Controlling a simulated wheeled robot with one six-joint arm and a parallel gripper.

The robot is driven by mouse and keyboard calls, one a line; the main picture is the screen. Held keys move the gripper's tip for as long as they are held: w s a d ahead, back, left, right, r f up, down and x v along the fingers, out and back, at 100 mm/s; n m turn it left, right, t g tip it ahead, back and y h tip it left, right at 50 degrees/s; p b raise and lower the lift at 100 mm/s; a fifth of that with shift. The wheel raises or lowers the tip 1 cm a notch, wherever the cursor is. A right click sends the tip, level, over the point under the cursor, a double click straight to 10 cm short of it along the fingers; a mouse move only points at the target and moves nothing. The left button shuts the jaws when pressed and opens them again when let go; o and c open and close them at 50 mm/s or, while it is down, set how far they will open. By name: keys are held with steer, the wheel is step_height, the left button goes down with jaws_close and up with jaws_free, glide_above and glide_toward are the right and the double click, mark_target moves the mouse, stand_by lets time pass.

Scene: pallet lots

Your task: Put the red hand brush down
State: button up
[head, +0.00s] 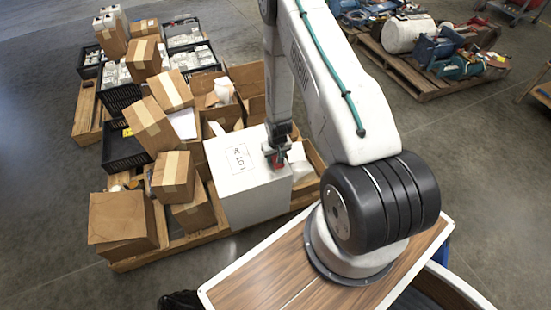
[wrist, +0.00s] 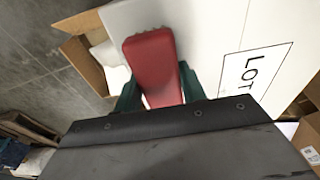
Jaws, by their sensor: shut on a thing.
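My gripper (head: 277,156) is over the right part of the top of a white box (head: 222,163) marked with a lot label. It is shut on the red hand brush, whose red body (wrist: 152,62) shows in the wrist view between the two dark green fingers of my gripper (wrist: 158,92). In the head view only a small red part of the brush (head: 278,163) shows below the fingers. The brush is at or just above the white box; I cannot tell whether it touches.
A pallet (head: 180,247) carries several cardboard boxes (head: 122,220) and black crates (head: 122,150) around the white box. An open carton (wrist: 88,50) lies beside the white box. Another pallet (head: 432,85) with tools stands at the upper right. Bare floor (head: 45,120) lies to the left.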

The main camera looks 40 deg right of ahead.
steer(key=shift+f, duration=0.45)
steer(key=shift+f, duration=0.15)
steer(key=o, duration=1)
